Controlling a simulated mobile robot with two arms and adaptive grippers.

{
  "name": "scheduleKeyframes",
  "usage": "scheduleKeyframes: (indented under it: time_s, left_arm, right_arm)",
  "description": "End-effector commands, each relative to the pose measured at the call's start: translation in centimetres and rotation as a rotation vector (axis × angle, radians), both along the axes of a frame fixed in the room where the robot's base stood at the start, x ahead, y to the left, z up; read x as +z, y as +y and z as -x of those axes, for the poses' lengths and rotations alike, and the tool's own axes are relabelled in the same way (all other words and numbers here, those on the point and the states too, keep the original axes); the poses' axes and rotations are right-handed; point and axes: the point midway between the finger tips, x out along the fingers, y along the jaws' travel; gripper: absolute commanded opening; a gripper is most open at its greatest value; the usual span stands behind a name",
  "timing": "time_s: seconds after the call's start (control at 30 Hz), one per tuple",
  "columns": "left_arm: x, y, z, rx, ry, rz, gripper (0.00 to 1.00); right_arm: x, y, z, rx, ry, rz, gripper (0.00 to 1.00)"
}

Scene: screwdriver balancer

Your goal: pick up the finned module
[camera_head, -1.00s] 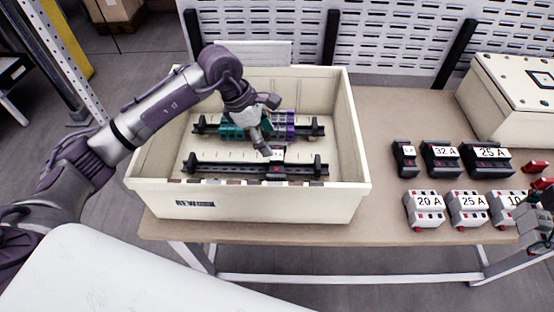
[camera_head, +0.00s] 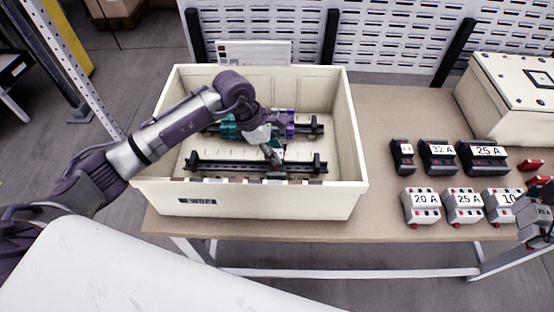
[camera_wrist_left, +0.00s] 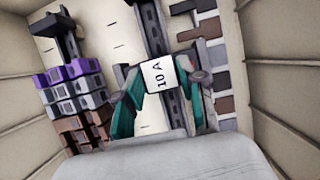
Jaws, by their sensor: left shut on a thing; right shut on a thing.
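I cannot tell for sure which part is the finned module. My left gripper (camera_head: 272,154) is inside the cream box (camera_head: 270,205), at the front black rail (camera_head: 225,166). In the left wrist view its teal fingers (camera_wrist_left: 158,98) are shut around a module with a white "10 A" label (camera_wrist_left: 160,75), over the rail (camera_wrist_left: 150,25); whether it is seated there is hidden. My right gripper (camera_head: 544,205) is at the right picture edge, partly cut off. It is shut beside a small red part (camera_head: 541,182); what it grips is unclear.
Right of the box stand black modules (camera_head: 438,155) and grey modules (camera_head: 463,206) in two rows. A beige enclosure (camera_head: 505,100) stands behind them. Table between box and modules is clear.

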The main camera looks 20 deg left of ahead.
Motion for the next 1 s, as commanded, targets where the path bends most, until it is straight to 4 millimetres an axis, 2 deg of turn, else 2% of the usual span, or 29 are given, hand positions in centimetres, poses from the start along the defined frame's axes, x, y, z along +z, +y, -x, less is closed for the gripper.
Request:
scheduleKeyframes:
  time_s: [0.03,0.1,0.47,0.57,0.8,1.0]
  left_arm:
    - [-0.1,0.0,0.1,0.000,0.003,-0.001,0.09]
    - [-0.1,0.1,0.1,0.000,0.003,-0.002,0.00]
    - [0.2,0.1,0.0,0.001,0.001,-0.003,0.00]
    - [1.4,0.1,-0.1,0.000,-0.002,-0.003,0.00]
    - [6.3,0.0,-0.1,-0.001,-0.006,-0.002,0.00]
    - [9.6,0.1,0.0,0.000,-0.002,-0.002,0.00]
  right_arm:
    - [0.0,0.0,0.0,0.000,-0.001,0.000,0.47]
    - [0.0,0.0,0.0,0.000,-0.001,0.000,0.47]
    - [-0.1,0.0,0.0,0.000,-0.001,0.000,0.47]
    - [-0.4,0.0,0.0,0.000,-0.001,0.000,0.47]
    - [-1.5,0.0,0.0,0.000,-0.001,0.000,0.47]
    - [-1.7,0.0,0.0,0.000,-0.001,0.000,0.47]
